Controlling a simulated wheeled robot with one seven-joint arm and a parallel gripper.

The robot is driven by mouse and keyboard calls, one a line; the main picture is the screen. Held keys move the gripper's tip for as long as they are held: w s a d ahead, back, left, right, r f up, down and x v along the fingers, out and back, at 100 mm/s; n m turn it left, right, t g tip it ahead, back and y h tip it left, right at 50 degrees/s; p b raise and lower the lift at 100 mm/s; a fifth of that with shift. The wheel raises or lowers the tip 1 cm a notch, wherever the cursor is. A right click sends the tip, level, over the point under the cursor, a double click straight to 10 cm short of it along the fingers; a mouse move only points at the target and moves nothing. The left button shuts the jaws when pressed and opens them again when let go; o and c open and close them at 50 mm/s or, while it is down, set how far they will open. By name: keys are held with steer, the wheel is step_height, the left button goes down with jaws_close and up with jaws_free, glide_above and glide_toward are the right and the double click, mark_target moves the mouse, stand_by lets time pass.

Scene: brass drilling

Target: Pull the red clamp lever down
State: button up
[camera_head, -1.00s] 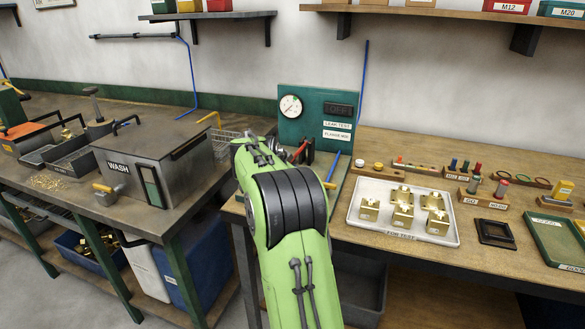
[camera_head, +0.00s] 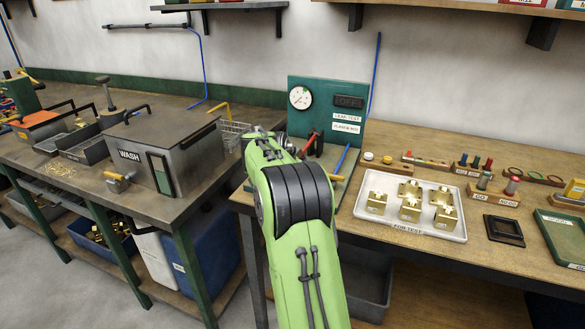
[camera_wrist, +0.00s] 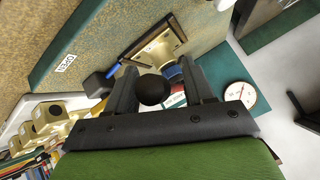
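The red clamp lever (camera_head: 309,144) slants upward beside a dark clamp block (camera_head: 318,147) at the foot of the green leak-test panel (camera_head: 325,92). In the head view my own arm hides my gripper and the lower part of the fixture. In the wrist view my gripper (camera_wrist: 157,88) has its two dark fingers apart. A black round knob (camera_wrist: 153,89) shows between them, with a small gap at the right finger. I cannot tell whether it touches the left finger, or whether it belongs to the lever.
The panel's dial (camera_head: 300,97) also shows in the wrist view (camera_wrist: 240,95). A white tray (camera_head: 453,234) with several brass blocks lies right of my arm. The grey wash box (camera_head: 170,150) stands on the left bench. A blue handle (camera_head: 343,160) rises by the panel.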

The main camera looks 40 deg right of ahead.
steer(key=p+v, duration=0.3)
steer(key=v, duration=1.3)
steer(key=shift+w+f, duration=0.1)
steer(key=shift+f, duration=0.05)
